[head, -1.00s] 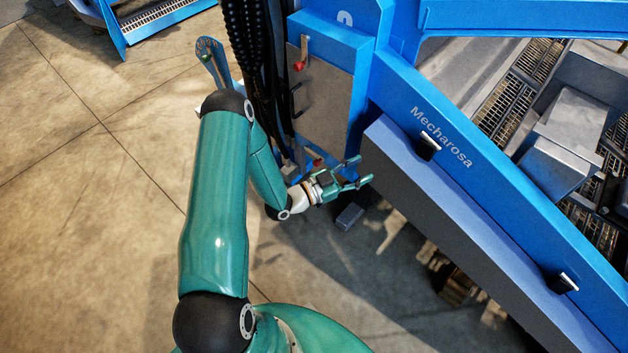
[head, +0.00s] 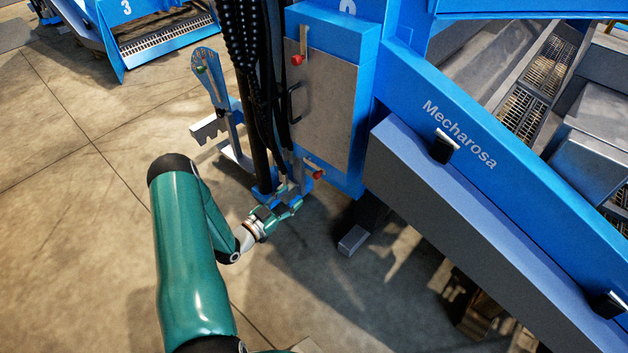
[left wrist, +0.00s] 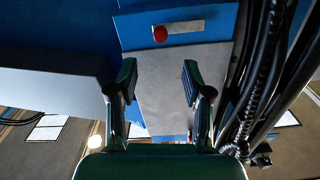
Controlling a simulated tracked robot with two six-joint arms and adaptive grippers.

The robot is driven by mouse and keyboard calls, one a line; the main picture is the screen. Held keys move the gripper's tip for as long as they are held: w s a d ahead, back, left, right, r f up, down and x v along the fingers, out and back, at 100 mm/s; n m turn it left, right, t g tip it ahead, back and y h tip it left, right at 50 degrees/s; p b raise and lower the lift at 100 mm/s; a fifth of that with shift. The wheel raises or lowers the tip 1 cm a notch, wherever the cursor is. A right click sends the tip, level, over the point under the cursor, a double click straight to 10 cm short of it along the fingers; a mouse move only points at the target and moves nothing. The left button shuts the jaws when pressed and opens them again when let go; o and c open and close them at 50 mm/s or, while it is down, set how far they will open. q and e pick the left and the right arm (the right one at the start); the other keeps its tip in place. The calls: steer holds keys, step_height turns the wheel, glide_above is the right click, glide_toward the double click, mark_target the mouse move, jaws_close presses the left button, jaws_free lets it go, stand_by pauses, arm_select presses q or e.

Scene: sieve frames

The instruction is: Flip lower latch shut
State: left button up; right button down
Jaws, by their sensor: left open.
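The lower latch (head: 315,172), a short metal strip with a red knob, is at the bottom of the grey panel (head: 325,100) on the blue cabinet. The strip lies sideways, with its knob at the right. What appears to be this latch shows in the left wrist view (left wrist: 178,28), beyond the fingertips. The upper latch (head: 299,48) stands upright, its red knob at its lower end. My left gripper (head: 287,197) is open and empty, just below and left of the lower latch in the head view. Its fingers (left wrist: 158,75) are apart in the wrist view. My right gripper is not in view.
Black cables (head: 262,80) hang close on the panel's left side. A metal bracket (head: 210,128) stands left of them. A long grey-blue beam (head: 440,220) slopes away at the right. Open floor (head: 80,220) lies to the left.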

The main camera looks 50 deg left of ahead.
mark_target(315, 178)
arm_select(q)
steer(key=w, duration=0.3)
steer(key=w+b, duration=0.1)
steer(key=w, duration=0.3)
steer(key=w+a+b, duration=0.1)
steer(key=w, duration=0.3)
jaws_close()
